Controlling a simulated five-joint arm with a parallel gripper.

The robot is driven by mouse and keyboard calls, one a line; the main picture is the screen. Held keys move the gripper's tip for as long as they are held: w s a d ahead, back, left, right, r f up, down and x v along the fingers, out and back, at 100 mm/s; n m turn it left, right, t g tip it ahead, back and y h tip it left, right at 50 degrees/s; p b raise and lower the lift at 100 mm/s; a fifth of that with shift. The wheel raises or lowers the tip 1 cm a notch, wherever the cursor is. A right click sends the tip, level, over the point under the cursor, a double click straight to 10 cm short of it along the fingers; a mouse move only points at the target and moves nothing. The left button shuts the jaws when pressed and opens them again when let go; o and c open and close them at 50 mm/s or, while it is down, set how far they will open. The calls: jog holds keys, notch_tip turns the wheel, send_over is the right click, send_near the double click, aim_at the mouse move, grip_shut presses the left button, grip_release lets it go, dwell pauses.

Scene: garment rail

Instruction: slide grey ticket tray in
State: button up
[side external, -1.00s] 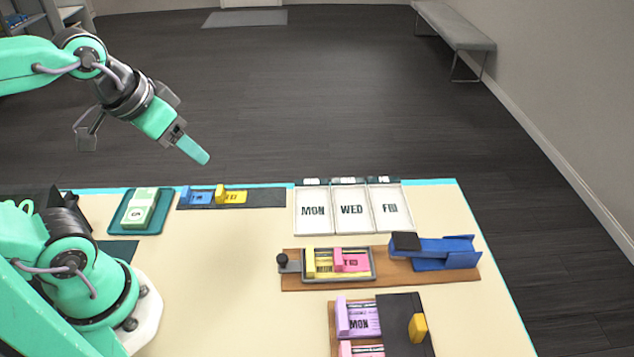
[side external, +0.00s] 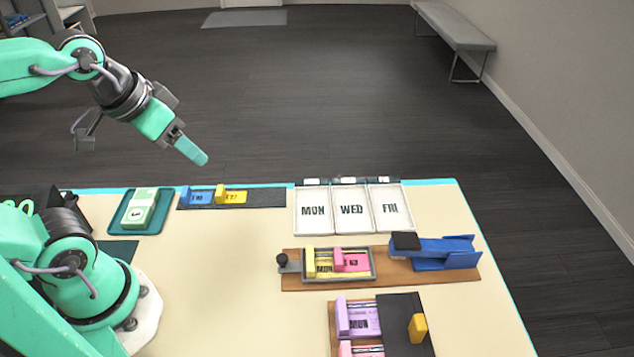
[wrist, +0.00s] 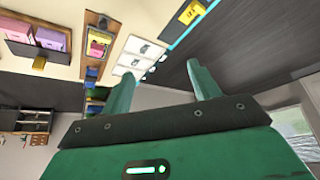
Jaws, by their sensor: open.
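The grey ticket tray (side external: 345,280) lies on a brown wooden board (side external: 430,278) in the side view. It holds a yellow ticket block (side external: 309,263) and a pink ticket block (side external: 351,262), and a black knob (side external: 282,260) stands at its left end. A blue ramp-like piece (side external: 447,257) with a black block (side external: 406,241) sits at the board's right, close to the tray. My gripper (side external: 192,151) is high above the table's far left, well away from the tray. In the wrist view my gripper (wrist: 163,84) has its two green fingers apart with nothing between them.
A white tray (side external: 331,234) marked MON, WED, FRI lies behind the board. A dark holder (side external: 270,197) carries blue and yellow tickets; a teal tray (side external: 117,223) is left of it. A black rack (side external: 398,331) with purple and pink tickets is in front. The centre-left tabletop is clear.

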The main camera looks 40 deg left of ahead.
jog(key=c, duration=0.4)
jog(key=g, duration=0.6)
send_over(283, 256)
notch_tip(283, 256, down, 14)
jog(key=shift+s, duration=0.1)
jog(key=shift+f, duration=3.9)
grip_shut()
